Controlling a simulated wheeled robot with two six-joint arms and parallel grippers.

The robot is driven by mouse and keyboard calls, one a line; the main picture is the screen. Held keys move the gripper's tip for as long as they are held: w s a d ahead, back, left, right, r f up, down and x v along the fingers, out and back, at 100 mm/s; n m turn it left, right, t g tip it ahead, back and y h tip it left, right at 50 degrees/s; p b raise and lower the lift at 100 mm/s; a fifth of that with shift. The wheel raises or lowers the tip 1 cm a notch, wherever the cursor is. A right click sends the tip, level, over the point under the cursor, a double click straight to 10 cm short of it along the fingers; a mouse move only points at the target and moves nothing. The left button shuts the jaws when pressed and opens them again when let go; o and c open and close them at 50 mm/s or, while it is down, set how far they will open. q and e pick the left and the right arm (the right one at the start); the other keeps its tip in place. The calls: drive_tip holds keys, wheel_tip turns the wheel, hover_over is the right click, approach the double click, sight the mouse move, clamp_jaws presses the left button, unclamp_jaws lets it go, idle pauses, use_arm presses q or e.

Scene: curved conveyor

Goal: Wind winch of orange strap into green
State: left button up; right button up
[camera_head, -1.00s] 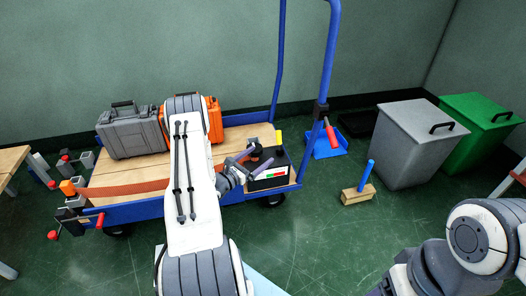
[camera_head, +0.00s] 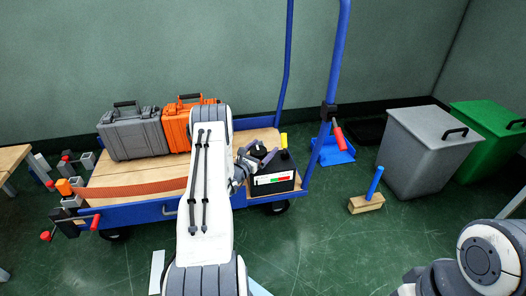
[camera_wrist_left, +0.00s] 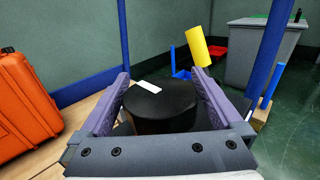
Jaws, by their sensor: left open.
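The orange strap (camera_head: 135,188) lies across the wooden cart deck in the head view; my left arm hides its right part. At the cart's right end is a black winch box (camera_head: 284,186) with a white gauge strip (camera_head: 272,179) showing red and green patches; its pointer is too small to read. In the left wrist view, a round black knob (camera_wrist_left: 160,108) with a white mark sits between the purple fingers of my left gripper (camera_wrist_left: 160,76). The gripper is open around it; I cannot tell whether the fingers touch it. My right gripper is out of view.
A yellow post (camera_wrist_left: 197,46) stands close beyond the right finger. Grey (camera_head: 133,134) and orange (camera_head: 177,125) cases stand at the deck's back. The cart's blue handle (camera_head: 334,70) rises at the right. Red-handled clamps (camera_head: 75,200) sit at the left end. Bins stand at right.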

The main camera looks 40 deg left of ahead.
use_arm(q)
drive_tip(key=c, duration=1.3)
drive_tip(key=shift+o, duration=0.3)
drive_tip(key=shift+m+h, duration=0.3)
drive_tip(key=shift+h, duration=0.2)
